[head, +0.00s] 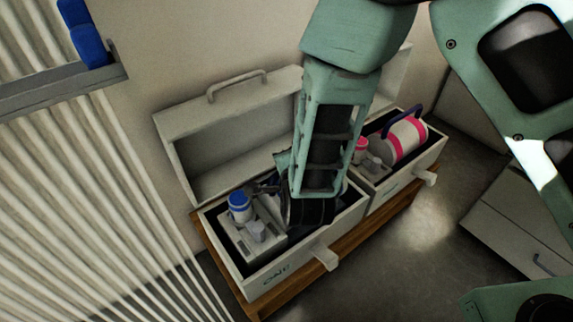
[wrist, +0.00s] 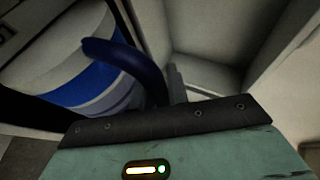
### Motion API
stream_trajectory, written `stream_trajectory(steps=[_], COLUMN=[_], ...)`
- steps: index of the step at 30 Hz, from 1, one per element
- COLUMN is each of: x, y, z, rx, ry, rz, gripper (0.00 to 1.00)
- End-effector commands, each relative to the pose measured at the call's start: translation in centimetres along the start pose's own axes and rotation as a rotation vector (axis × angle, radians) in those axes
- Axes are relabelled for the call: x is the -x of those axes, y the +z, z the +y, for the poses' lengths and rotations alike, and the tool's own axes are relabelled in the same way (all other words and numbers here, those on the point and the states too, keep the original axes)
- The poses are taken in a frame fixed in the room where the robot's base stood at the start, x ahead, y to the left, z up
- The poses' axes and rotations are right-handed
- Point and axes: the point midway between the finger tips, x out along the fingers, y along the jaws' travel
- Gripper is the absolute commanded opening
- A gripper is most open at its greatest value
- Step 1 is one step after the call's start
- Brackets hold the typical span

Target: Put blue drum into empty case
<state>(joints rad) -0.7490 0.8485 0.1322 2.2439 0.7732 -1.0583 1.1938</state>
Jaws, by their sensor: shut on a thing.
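The blue drum (wrist: 88,82), white with a blue band and a dark blue handle (wrist: 125,62), fills the left of the wrist view. My gripper (wrist: 168,108) is shut on the handle, though the fingertips are mostly hidden. In the head view, my gripper (head: 284,188) is low inside the left open case (head: 283,272), and my arm hides the drum. This case holds a blue-capped jar (head: 239,205) and small grey parts at its left; its right part is covered by my arm. I cannot tell whether the drum touches its floor.
The left case's raised lid (head: 232,132) stands behind my arm. A right open case (head: 408,184) holds a pink-banded drum (head: 404,138) with a dark handle. Both stand on a wooden table (head: 385,222). A shelf (head: 62,88) with blue items is at upper left, a pale cabinet (head: 515,225) at right.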

Motion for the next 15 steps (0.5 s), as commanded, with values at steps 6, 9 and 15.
stream_trajectory(steps=[6,9,15], x=[-0.6,-1.3,-2.1], y=[0.3,0.6,0.9], z=[0.7,1.9,3.2], rx=[-0.002,0.0,-0.001], ry=[-0.008,-0.007,-0.008], rz=[0.0,-0.001,0.0], gripper=[0.0,0.0,0.0])
